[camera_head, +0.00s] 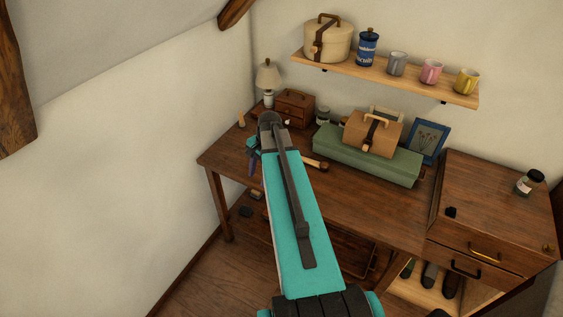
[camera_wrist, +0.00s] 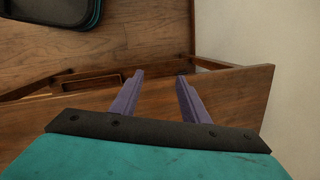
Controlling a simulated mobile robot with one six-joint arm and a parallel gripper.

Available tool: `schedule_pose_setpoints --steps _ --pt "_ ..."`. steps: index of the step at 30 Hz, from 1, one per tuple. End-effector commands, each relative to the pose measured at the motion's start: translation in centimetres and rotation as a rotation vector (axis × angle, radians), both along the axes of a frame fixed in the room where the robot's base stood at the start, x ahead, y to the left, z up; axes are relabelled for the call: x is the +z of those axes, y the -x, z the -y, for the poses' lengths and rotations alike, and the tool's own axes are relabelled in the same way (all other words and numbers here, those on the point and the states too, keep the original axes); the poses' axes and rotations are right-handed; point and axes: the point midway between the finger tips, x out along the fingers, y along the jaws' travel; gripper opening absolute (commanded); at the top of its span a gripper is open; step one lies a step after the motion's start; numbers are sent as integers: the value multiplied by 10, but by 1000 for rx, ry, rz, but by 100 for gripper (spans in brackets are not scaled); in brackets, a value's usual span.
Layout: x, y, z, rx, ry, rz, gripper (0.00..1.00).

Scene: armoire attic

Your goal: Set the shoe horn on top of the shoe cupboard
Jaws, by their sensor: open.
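The shoe cupboard (camera_head: 480,187) stands at the right in the head view, with drawers and shoes in its open lower part. Its top holds a jar and a small black item, with bare wood between. I cannot make out the shoe horn for certain. A small brown wooden item (camera_head: 315,163) lies on the desk just right of my arm, partly hidden, and I cannot tell what it is. My gripper (camera_wrist: 160,75) is open, with nothing between its purple fingers. In the head view it is at the desk's left part, mostly hidden by my arm.
The desk (camera_head: 350,205) carries a green case (camera_head: 365,160) with a tan box (camera_head: 372,134), a lamp (camera_head: 268,80), a small drawer box (camera_head: 295,107) and a blue frame (camera_head: 428,140). A wall shelf (camera_head: 390,80) hangs above. The jar (camera_head: 530,182) stands at the cupboard's right.

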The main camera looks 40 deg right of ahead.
Motion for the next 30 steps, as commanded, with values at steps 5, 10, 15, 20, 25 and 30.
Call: schedule_pose_setpoints --steps 5,10,15,20,25,30 --pt "-21 -9 -57 242 43 -2 42" --pt "-39 -13 -107 473 81 -1 42" --pt "-58 -11 -157 707 117 -3 42" --pt "-81 -2 -202 931 142 -9 42" --pt "-119 22 -248 1174 152 -34 42" --pt "-169 58 -278 1355 132 -80 42"
